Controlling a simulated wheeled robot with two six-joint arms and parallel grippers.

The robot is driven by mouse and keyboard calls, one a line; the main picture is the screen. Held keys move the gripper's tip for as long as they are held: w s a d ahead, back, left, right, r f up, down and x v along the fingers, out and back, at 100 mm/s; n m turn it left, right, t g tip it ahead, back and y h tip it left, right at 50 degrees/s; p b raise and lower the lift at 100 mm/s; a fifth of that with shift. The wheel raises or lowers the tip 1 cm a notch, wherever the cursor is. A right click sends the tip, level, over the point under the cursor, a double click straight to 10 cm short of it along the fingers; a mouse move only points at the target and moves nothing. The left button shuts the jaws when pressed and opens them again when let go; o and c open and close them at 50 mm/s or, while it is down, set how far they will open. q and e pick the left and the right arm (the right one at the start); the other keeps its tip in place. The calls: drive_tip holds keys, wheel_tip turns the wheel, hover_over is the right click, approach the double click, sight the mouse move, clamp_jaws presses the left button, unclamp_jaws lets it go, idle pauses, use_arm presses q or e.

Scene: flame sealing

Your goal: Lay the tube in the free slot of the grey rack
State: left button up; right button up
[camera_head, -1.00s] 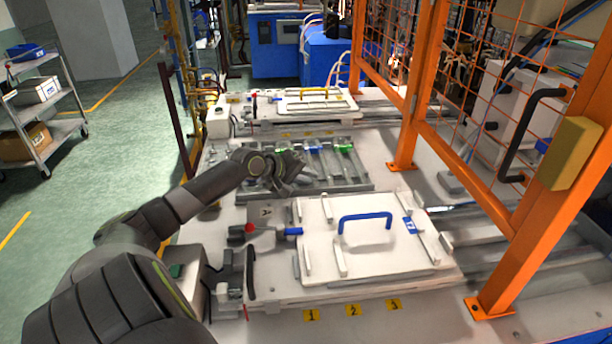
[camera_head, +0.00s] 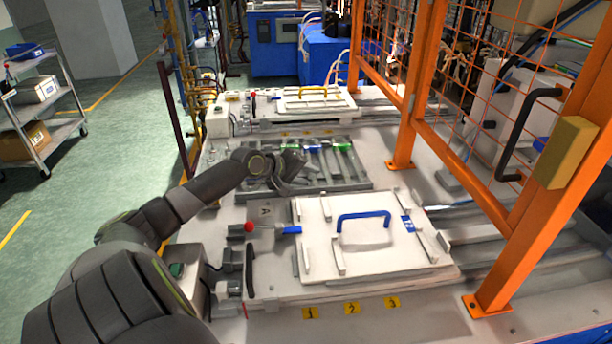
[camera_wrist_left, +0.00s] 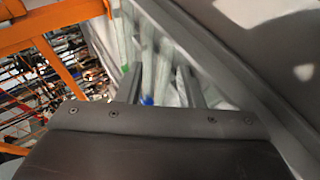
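The grey rack (camera_head: 345,187) lies on the bench behind the nearer white fixture. Several clear tubes lie in it, one with a green end (camera_head: 343,147) and one with a blue end (camera_head: 313,149). My left gripper (camera_head: 303,177) is low over the rack's left-middle part and hides the slots there. In the left wrist view its two fingers (camera_wrist_left: 163,88) stand apart, with pale tubes and a blue end (camera_wrist_left: 147,100) showing between and beyond them. I see no tube clearly gripped. Which slot is free cannot be told. My right gripper is not in view.
A white fixture with a blue handle (camera_head: 363,216) stands in front of the rack, with a red-knobbed lever (camera_head: 249,226) at its left. Another white fixture with a yellow handle (camera_head: 313,90) stands behind. An orange guard frame (camera_head: 418,75) rises on the right.

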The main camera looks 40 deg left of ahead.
use_arm(q)
drive_tip(key=shift+s+f, duration=0.2)
drive_tip(key=shift+f, duration=0.15)
drive_tip(key=shift+s+a, duration=0.1)
drive_tip(key=shift+s+a+r, duration=0.15)
drive_tip(key=shift+s+r, duration=0.05)
drive_tip(key=shift+s, duration=0.05)
drive_tip(key=v, duration=0.8)
drive_tip(key=shift+r, duration=0.25)
drive_tip(key=p+v, duration=0.8)
drive_tip(key=p, duration=0.3)
drive_tip(key=shift+r, duration=0.25)
